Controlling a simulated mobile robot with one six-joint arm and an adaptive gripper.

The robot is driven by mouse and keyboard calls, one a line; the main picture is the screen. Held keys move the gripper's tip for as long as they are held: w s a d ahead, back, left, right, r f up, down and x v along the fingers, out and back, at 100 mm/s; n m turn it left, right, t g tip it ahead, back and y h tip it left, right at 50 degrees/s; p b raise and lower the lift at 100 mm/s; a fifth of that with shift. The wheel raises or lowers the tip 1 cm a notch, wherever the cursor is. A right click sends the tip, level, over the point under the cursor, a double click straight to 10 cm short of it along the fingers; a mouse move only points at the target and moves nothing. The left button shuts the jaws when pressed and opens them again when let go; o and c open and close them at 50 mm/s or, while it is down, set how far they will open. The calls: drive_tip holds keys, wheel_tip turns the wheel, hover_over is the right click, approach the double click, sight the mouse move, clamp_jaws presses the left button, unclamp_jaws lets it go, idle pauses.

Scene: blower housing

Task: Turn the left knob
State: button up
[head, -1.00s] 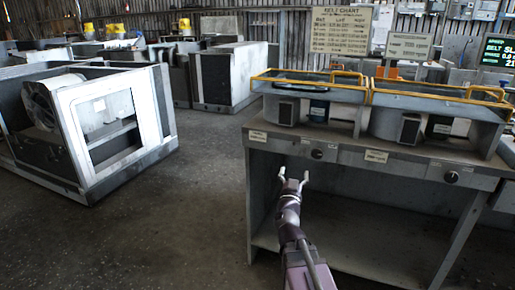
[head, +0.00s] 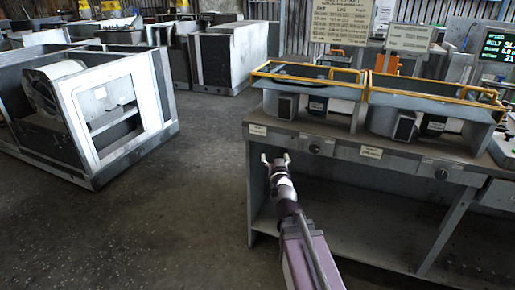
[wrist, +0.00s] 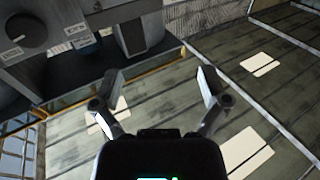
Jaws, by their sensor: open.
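The left knob (head: 315,147) is a small dark round knob on the front panel of the grey bench, under the left blower unit. A second knob (head: 441,173) sits further right on the same panel. My gripper (head: 275,158) is in front of the bench, left of the left knob and slightly lower in the head view, apart from it. Its two fingers are spread with nothing between them, which also shows in the wrist view (wrist: 155,95). A dark knob (wrist: 27,33) on a panel shows at the upper left of the wrist view; which one it is I cannot tell.
The grey bench (head: 258,112) carries two blower units with yellow rails (head: 430,93) and has an open space underneath. A metal housing (head: 86,155) stands on the floor at left. The floor (head: 190,200) between is clear. A belt chart sign (head: 342,20) stands behind.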

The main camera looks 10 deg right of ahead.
drive_tip(key=s+a+r+n+g+y+p, duration=0.3)
drive_tip(key=s+a+r+g+p, duration=0.4)
drive_tip(key=p, duration=1.6)
drive_tip(key=shift+s+a+r+g+y, duration=0.45)
drive_tip(key=shift+s+g+y, duration=0.35)
drive_tip(key=shift+g, duration=1.5)
drive_tip(key=shift+s+f, duration=0.1)
drive_tip(key=s+d+f+m+g+h+p, duration=0.1)
drive_tip(key=s+d+f+g+h, duration=0.1)
drive_tip(key=s+g, duration=0.5)
drive_tip(key=s, duration=0.4)
drive_tip(key=shift+s+p, duration=0.2)
drive_tip(key=shift+p, duration=0.2)
drive_tip(key=shift+d+f, duration=0.1)
idle(0.5)
